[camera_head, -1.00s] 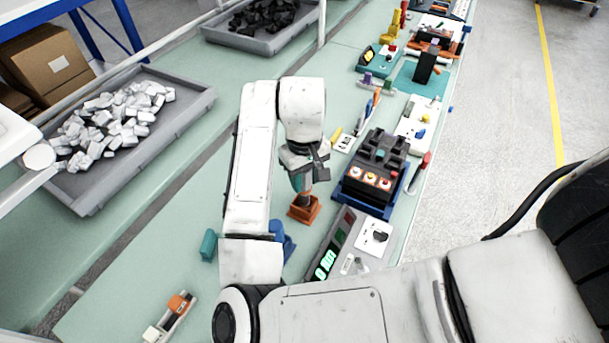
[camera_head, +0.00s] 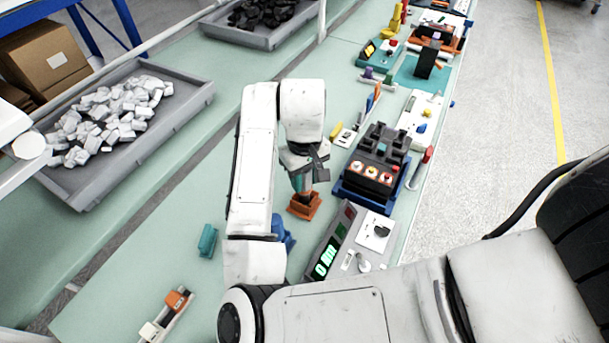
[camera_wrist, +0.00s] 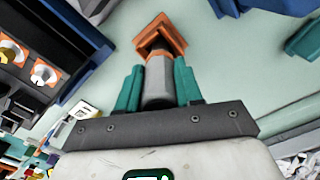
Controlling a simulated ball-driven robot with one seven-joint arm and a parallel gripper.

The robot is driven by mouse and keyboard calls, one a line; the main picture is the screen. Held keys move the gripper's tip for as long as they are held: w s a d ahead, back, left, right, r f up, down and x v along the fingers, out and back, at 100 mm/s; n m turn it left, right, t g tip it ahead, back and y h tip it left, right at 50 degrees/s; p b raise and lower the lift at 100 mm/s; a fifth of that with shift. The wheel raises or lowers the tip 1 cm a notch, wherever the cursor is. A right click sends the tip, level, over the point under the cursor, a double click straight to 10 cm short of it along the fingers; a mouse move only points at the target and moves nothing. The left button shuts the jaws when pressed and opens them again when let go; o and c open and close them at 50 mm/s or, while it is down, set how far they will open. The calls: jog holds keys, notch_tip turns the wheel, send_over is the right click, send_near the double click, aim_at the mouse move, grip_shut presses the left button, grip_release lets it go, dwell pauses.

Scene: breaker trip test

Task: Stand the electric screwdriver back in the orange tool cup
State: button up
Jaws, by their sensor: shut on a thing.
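The orange tool cup (camera_head: 304,208) stands on the green bench below my gripper in the head view. It also shows at the top of the wrist view (camera_wrist: 172,30). My gripper (camera_head: 301,182) has teal fingers and is shut on the electric screwdriver (camera_wrist: 158,80), a grey cylinder with an orange part at its far end. The screwdriver points down at the cup, and its lower end appears to be within the cup's opening. The cup's walls hide that end, so its depth and any contact with the bottom cannot be told.
A blue-based breaker unit (camera_head: 372,165) stands close to the cup's right. A grey meter (camera_head: 330,255) with a green display is in front. A blue object (camera_head: 283,234) and a teal block (camera_head: 207,240) lie to the left. Bare bench lies further left.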

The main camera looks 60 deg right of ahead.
jog(key=shift+f+b, duration=0.5)
jog(key=shift+f, duration=0.3)
jog(key=o, duration=1.1)
notch_tip(320, 180, up, 11)
jog(key=shift+f+p, duration=0.1)
jog(key=shift+p, duration=0.75)
